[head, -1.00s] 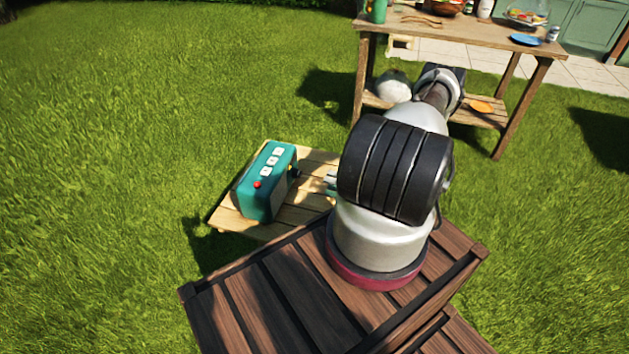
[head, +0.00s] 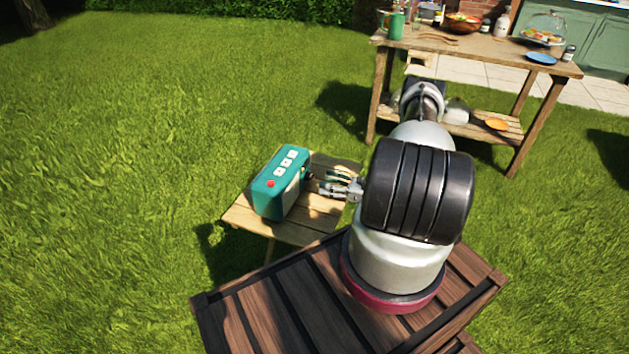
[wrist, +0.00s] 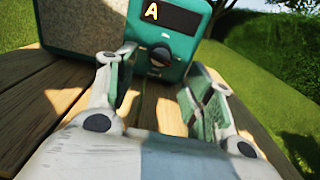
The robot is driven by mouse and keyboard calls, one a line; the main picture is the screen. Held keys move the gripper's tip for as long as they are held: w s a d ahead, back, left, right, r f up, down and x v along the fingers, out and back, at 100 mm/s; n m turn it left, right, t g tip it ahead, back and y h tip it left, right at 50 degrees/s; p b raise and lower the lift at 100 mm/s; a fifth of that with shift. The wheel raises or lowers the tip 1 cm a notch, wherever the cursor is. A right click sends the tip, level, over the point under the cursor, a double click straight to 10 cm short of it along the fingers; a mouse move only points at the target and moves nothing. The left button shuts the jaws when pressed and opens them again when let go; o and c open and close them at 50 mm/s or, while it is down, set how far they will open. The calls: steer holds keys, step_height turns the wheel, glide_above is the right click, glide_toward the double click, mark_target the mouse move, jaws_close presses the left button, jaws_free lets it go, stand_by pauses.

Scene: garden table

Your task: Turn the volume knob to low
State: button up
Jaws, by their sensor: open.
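A teal radio (head: 281,182) stands on the small wooden table, with white buttons and a red button on its top. In the wrist view the radio's front (wrist: 209,15) shows a speaker panel, a dark display with a yellow letter A, and a round dark knob (wrist: 160,57) below the display. My gripper (head: 335,184) is open beside the radio's front. In the wrist view my gripper (wrist: 160,82) has its two fingers apart, one on each side of the knob as seen, short of it. The knob's setting is too blurred to read.
The small table (head: 318,209) has bare slats around the radio. A larger wooden table (head: 470,48) with bowls, a cloche and a green mug (head: 396,25) stands behind at the right.

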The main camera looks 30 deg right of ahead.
steer(key=x, duration=0.5)
steer(key=shift+w+a, duration=0.25)
steer(key=shift+w, duration=0.05)
steer(key=c, duration=1)
steer(key=shift+n, duration=1.6)
steer(key=o, duration=1)
steer(key=shift+d, duration=0.1)
steer(key=v, duration=1.1)
steer(key=shift+s+d, duration=0.2)
steer(key=shift+s, duration=0.15)
